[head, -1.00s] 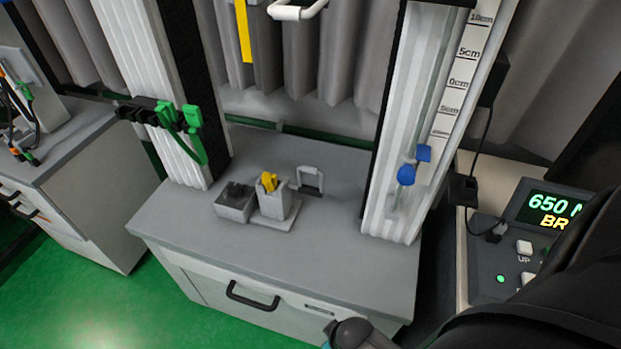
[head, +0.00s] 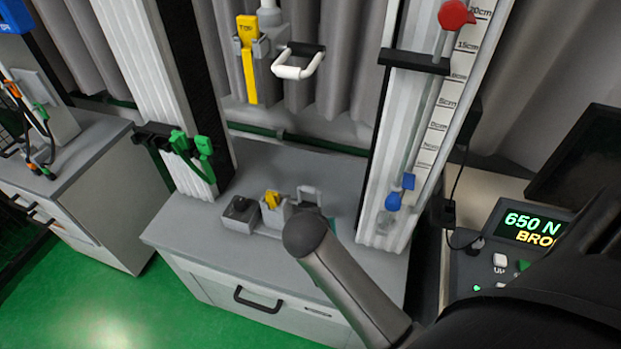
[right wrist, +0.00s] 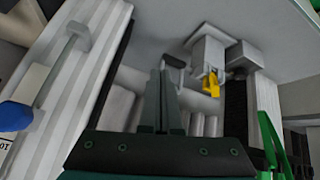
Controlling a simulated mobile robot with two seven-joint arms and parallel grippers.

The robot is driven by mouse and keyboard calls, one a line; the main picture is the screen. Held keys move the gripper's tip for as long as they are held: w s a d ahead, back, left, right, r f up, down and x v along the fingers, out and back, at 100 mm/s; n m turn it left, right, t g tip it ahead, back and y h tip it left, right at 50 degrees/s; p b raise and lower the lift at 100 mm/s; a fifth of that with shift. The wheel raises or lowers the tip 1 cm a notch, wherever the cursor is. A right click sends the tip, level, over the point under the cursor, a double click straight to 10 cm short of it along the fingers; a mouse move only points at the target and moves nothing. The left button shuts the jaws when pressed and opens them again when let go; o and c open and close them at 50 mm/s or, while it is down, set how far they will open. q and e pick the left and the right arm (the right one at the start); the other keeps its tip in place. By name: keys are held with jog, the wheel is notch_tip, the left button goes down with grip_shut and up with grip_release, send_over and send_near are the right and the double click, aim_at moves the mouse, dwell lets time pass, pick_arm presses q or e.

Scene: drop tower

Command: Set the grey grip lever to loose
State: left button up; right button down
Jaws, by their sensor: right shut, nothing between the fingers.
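The grey grip lever (head: 309,192) is a small U-shaped handle at the lower grip, on the grey bench between the two white columns. It stands up just right of the grip block that holds a yellow piece (head: 272,199). My right arm comes in from the right in the head view and covers the space just in front of the lever; its gripper is hidden there. In the right wrist view my right gripper (right wrist: 167,66) is shut and empty, with the yellow piece (right wrist: 211,84) and grip block to its right.
An upper grip with a white handle (head: 298,66) and yellow strip (head: 248,60) hangs above the bench. The right column (head: 378,170) carries a scale and a blue clamp (head: 400,191). A control box (head: 520,235) stands at right. A small grey block (head: 240,214) sits left of the lower grip.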

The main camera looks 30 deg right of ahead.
aim_at(310, 187)
pick_arm(q)
jog(key=shift+w+a, duration=0.25)
jog(key=shift+a, duration=0.05)
pick_arm(e)
jog(key=w+d+r+m+h, duration=0.1)
jog(key=w+m, duration=0.1)
jog(key=w, duration=0.3)
jog(key=w+d+r+m+t+h, duration=0.1)
jog(key=w+d+r+m+h, duration=0.1)
jog(key=w, duration=0.4)
jog(key=shift+r+t, duration=0.2)
jog(key=shift+t, duration=0.1)
jog(key=shift+d, duration=0.1)
jog(key=w+d+f, duration=0.1)
jog(key=f, duration=0.1)
jog(key=w+d+f+b, duration=0.1)
jog(key=f, duration=0.1)
jog(key=w+d+f, duration=0.1)
jog(key=d+f, duration=0.1)
jog(key=shift+w+f, duration=0.2)
jog(key=shift+f, duration=0.1)
pick_arm(q)
jog(key=shift+f, duration=0.6)
pick_arm(e)
jog(key=shift+s+a+f, duration=0.15)
jog(key=shift+s+a, duration=0.1)
jog(key=shift+a, duration=0.15)
